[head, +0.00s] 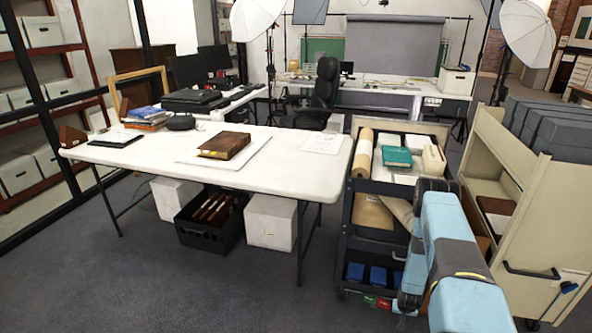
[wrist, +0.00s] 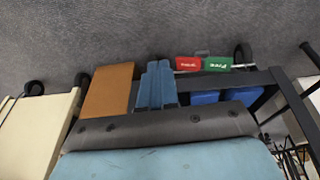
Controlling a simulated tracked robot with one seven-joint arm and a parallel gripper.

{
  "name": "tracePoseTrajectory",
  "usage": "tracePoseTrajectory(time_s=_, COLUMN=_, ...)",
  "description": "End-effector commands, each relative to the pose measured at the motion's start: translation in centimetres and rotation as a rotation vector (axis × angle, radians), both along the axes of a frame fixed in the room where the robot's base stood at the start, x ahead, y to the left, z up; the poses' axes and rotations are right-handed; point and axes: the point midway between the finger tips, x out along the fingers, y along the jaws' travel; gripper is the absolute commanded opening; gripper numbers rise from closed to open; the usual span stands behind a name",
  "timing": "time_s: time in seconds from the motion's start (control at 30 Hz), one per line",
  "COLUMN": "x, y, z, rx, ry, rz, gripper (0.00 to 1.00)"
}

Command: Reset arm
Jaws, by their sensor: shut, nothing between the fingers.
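My gripper (wrist: 158,68) shows in the wrist view as light-blue fingers in front of a dark grey palm. The fingers are together and empty, with grey floor beyond the tips. The wrist view appears upside down. In the head view my light-blue arm (head: 450,250) is at the lower right, bent over and reaching down in front of the dark cart (head: 343,215). The gripper end is low, near the cart's bottom shelf, and the fingers are hard to make out there. I cannot tell how close they are to the cart.
A cream cart (head: 546,205) with grey boxes stands right of my arm. A red item (wrist: 190,63) and a green item (wrist: 217,64) are beside the fingers, low at the dark cart. A white table (head: 290,171) with a brown book (head: 224,145) is left. Carpet in front is clear.

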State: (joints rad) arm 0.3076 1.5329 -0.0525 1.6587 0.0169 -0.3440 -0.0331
Motion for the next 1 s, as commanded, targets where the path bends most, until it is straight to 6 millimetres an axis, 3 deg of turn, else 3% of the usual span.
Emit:
tracePoseTrajectory(time_s=0.37, x=4.2, y=-0.3, z=7.2, rx=0.000, ry=-0.017, rz=0.008, gripper=0.00)
tracePoseTrajectory(time_s=0.7, x=9.3, y=0.9, z=20.1, rx=0.005, ry=-0.041, rz=0.030, gripper=0.00)
tracePoseTrajectory(time_s=1.0, x=11.5, y=2.9, z=31.9, rx=0.011, ry=-0.062, rz=0.055, gripper=0.00)
